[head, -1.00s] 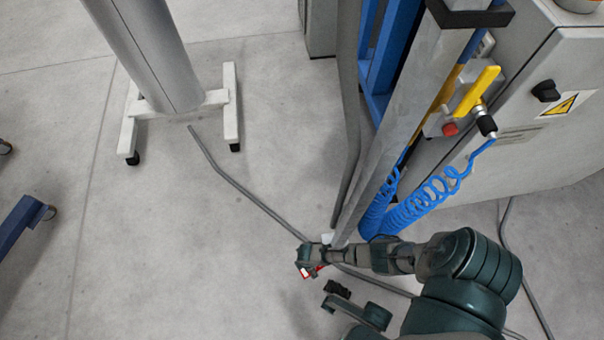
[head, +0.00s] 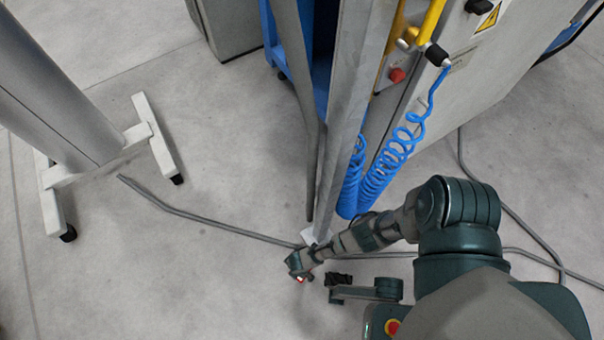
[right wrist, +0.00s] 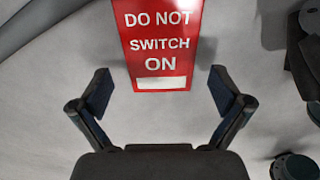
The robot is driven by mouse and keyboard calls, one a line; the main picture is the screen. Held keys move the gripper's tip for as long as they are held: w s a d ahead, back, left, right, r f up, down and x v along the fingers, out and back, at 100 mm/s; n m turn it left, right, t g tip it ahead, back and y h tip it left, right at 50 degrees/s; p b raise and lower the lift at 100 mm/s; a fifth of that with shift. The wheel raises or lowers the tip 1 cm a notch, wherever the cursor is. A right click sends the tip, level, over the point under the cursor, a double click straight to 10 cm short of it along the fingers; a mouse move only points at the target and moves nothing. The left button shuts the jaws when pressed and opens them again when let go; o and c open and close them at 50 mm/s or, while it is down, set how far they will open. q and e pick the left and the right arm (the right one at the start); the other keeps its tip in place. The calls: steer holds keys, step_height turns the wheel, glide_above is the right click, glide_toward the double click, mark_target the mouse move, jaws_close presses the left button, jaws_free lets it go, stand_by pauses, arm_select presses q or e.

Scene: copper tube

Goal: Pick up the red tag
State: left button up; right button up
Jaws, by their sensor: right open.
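The red tag (right wrist: 160,28) shows in the right wrist view at the top middle, with white words "DO NOT SWITCH ON" and a white strip at its lower end. Its top is cut off by the frame edge. My right gripper (right wrist: 160,92) is open, one finger to each side of the tag's lower part, with clear gaps and no visible contact. In the head view my right gripper (head: 297,268) is low, near the foot of a grey post, and a small bit of the red tag (head: 300,281) shows beside it; the rest is hidden.
The grey post (head: 340,120) and a coiled blue hose (head: 385,165) stand close behind my right arm. A grey cabinet (head: 440,105) is at right. A thin grey tube (head: 215,227) crosses the floor.

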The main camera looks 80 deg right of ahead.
steer(key=shift+f, duration=0.15)
steer(key=shift+f, duration=0.15)
stand_by(0.4)
steer(key=c, duration=1)
